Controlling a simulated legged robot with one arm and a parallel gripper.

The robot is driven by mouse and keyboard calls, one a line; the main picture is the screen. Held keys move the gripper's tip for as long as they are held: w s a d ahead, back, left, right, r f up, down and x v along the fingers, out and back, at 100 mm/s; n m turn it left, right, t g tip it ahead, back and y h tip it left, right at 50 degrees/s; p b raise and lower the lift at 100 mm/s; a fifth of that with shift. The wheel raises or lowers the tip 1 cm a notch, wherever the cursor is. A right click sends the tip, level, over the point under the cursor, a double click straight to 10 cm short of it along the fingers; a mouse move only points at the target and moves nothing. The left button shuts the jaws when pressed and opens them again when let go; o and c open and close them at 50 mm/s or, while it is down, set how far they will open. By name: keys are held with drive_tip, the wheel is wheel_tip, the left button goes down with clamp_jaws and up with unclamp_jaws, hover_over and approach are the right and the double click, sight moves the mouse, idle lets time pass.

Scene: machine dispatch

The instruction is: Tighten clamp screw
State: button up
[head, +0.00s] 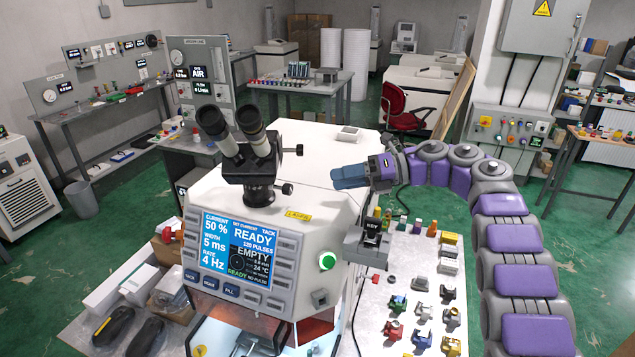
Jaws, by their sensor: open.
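A black binocular microscope (238,150) stands on top of the white machine (330,160). A black knob (287,188) sticks out to the right at its base, and another knob (298,150) is higher up. I cannot tell for sure which one is the clamp screw. My gripper (338,177), with blue fingers, is open and points left. It is to the right of both knobs in the picture and appears apart from them. No object shows between its fingers, though the gap is hard to see from here.
The machine's front has a lit screen (240,250) reading READY and EMPTY, and a green button (327,261). A small key-switch box (368,240) sits below my gripper. A table (405,270) at the right holds several small clamps and fittings. Green floor is open beyond.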

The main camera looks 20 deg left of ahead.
sight(292, 188)
drive_tip(key=p+v, duration=0.1)
drive_tip(key=v, duration=0.5)
drive_tip(key=shift+w+d, duration=0.15)
drive_tip(key=shift+d, duration=0.15)
drive_tip(key=shift+s+a+r+n+t+h+b, duration=0.1)
drive_tip(key=shift+s+r+n+t+h+b, duration=0.15)
drive_tip(key=shift+s+r+n+t+b, duration=0.65)
drive_tip(key=shift+s+a+r+n+t+h+b, duration=0.1)
drive_tip(key=shift+s+r+n+t+h+b, duration=0.35)
drive_tip(key=shift+s+n+b, duration=0.85)
drive_tip(key=shift+s+a+r+n+t+h+b, duration=0.1)
drive_tip(key=shift+s+r+n+t+b, duration=0.3)
drive_tip(key=shift+s+n+t+b, duration=0.75)
drive_tip(key=shift+n+g, duration=0.25)
drive_tip(key=shift+g, duration=0.05)
drive_tip(key=x, duration=0.5)
drive_tip(key=b+x, duration=0.1)
drive_tip(key=x, duration=0.5)
drive_tip(key=w+x, duration=0.1)
drive_tip(key=x, duration=0.5)
drive_tip(key=shift+a, duration=0.15)
clamp_jaws()
drive_tip(key=shift+r, duration=0.15)
